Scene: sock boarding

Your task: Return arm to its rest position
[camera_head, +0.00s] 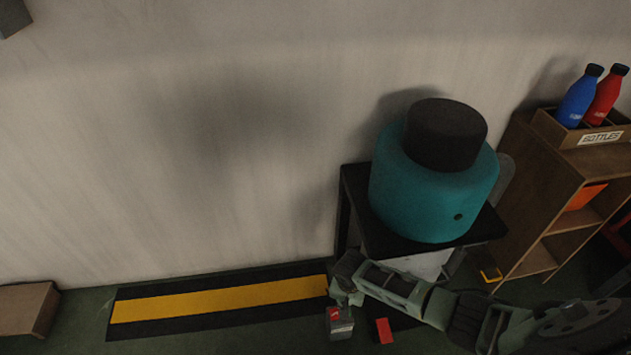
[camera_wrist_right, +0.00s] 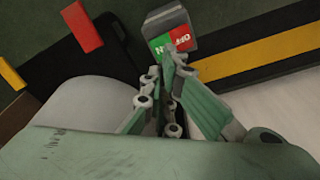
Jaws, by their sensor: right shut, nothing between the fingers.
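My right arm comes in from the right in the head view, low across the front of a black stand (camera_head: 352,190). Its gripper (camera_head: 342,292) is near the bottom centre, above a small grey box (camera_head: 341,331). In the right wrist view the gripper's (camera_wrist_right: 174,68) fingertips are together with nothing between them. They appear just in front of the grey box, which has a red and green label (camera_wrist_right: 170,40); I cannot tell whether they touch it. My left gripper is not in view.
A teal cylinder (camera_head: 425,195) with a black top (camera_head: 445,135) sits on the stand. A wooden shelf (camera_head: 535,180) holding blue (camera_head: 577,98) and red (camera_head: 606,97) bottles stands right. A red block (camera_head: 384,331) lies near the gripper. The yellow-and-black floor strip (camera_head: 215,298) is clear.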

